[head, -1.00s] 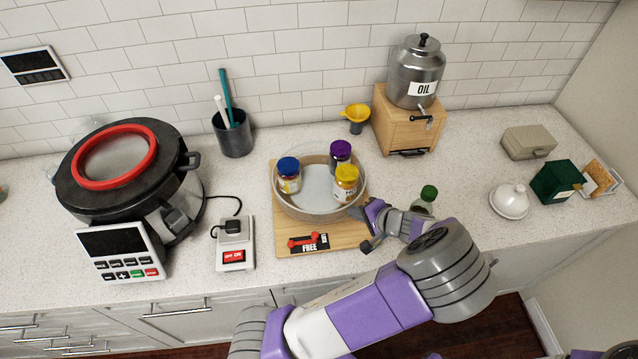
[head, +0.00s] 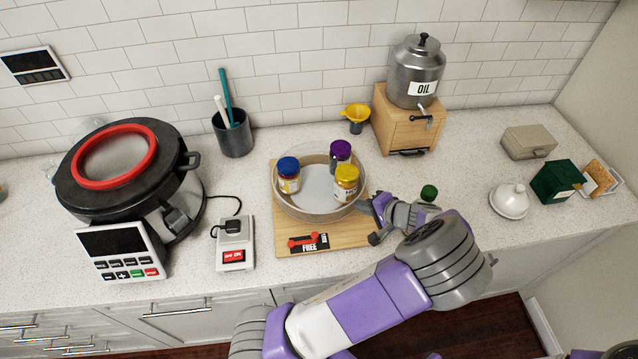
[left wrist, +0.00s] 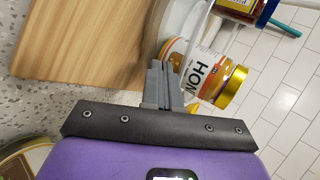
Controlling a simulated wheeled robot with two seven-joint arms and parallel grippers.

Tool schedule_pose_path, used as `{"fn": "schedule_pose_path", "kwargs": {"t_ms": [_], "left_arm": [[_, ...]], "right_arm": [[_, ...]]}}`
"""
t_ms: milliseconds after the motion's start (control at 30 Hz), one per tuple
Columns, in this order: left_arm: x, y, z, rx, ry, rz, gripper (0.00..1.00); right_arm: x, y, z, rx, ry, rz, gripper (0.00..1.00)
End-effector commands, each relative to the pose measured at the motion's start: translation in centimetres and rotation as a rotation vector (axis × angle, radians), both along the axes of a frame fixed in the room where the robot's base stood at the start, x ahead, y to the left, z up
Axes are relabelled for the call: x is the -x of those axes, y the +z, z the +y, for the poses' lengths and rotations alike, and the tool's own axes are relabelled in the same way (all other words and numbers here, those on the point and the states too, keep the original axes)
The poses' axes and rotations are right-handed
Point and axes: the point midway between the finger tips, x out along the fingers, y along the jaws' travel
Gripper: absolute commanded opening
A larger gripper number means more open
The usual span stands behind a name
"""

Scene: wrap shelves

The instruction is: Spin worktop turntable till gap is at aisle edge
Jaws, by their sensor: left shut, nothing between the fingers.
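The turntable (head: 318,212) is a round tray with a clear rim on a wooden board (head: 290,240). It holds a blue-lidded jar (head: 289,175) at left, a purple-lidded jar (head: 340,155) at back and a yellow-lidded jar (head: 345,182) at right. The front of the tray has no jar. My left gripper (head: 371,205) is shut and empty beside the tray's right rim; I cannot tell whether it touches. In the left wrist view its fingers (left wrist: 160,72) overlap the yellow-lidded jar's (left wrist: 205,75) side of the tray. My right gripper is out of view.
A red lever (head: 304,241) labelled FREE sits on the board's front. A green-capped bottle (head: 428,193) stands behind my left wrist, partly hidden. An oil dispenser (head: 416,75) on a wooden stand is behind. A switch box (head: 235,245) and large cooker (head: 125,185) are left.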

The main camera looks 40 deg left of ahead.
Motion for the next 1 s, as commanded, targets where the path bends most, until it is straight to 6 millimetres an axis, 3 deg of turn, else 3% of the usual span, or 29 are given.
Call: {"fn": "schedule_pose_path", "kwargs": {"t_ms": [533,1000], "left_arm": [[-0.8,0.0,0.0,0.000,0.000,0.000,0.00],[-1.0,0.0,-3.2,0.000,0.000,0.000,0.00]], "right_arm": [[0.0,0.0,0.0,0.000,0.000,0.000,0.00],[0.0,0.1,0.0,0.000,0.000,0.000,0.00]]}}
